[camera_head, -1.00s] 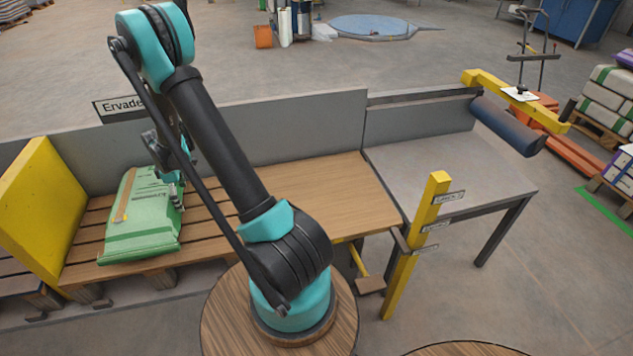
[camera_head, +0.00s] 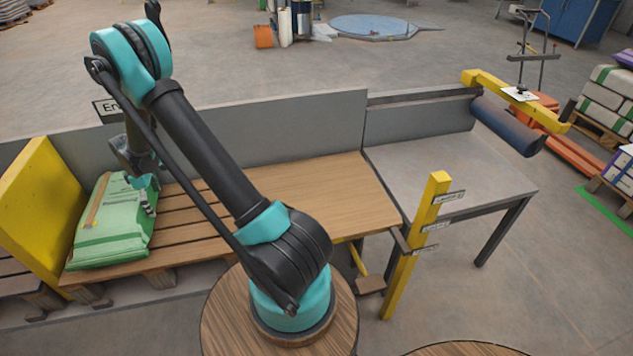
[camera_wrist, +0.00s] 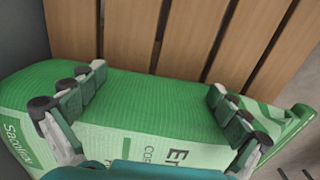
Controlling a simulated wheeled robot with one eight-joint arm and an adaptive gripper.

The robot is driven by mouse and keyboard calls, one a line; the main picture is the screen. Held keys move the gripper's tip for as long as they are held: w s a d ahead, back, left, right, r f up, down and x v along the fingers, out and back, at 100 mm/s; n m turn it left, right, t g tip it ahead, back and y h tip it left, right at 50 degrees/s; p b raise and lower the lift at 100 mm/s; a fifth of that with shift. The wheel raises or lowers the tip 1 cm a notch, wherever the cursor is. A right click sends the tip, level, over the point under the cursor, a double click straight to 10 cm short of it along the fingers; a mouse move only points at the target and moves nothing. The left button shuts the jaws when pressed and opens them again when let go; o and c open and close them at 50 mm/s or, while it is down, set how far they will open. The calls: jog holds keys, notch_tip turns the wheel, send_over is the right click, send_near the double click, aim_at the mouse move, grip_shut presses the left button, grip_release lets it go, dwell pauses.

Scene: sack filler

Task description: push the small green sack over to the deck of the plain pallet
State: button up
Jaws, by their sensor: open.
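The green sack (camera_head: 108,238) lies flat on a slatted wooden deck (camera_head: 182,238) at the left, with its left side close to the yellow board. In the wrist view the sack (camera_wrist: 150,105) lies across the picture below bare slats. My gripper (camera_head: 148,198) is at the sack's right side in the head view, partly hidden by my arm. In the wrist view its two fingers (camera_wrist: 155,100) are spread wide over the sack's green face. Whether they touch it cannot be told.
The yellow board (camera_head: 42,205) stands upright left of the sack. A grey wall (camera_head: 300,130) runs behind the deck. A smooth wooden top (camera_head: 320,195) and a grey table (camera_head: 440,170) lie to the right, both clear. A yellow post (camera_head: 415,250) stands in front.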

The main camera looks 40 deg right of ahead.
aim_at(139, 204)
jog(key=shift+w+a, duration=0.1)
jog(key=shift+a, duration=0.15)
jog(key=shift+w+a, duration=0.5)
jog(key=shift+a, duration=0.7)
jog(key=shift+w+a, duration=0.5)
jog(key=shift+a, duration=0.75)
jog(key=shift+w+a, duration=0.5)
jog(key=shift+a, duration=0.7)
jog(key=shift+s+d, duration=0.3)
jog(key=shift+d, duration=0.4)
jog(key=shift+s+d, duration=0.3)
jog(key=shift+d, duration=0.4)
notch_tip(139, 204, up, 14)
jog(key=shift+f, duration=0.25)
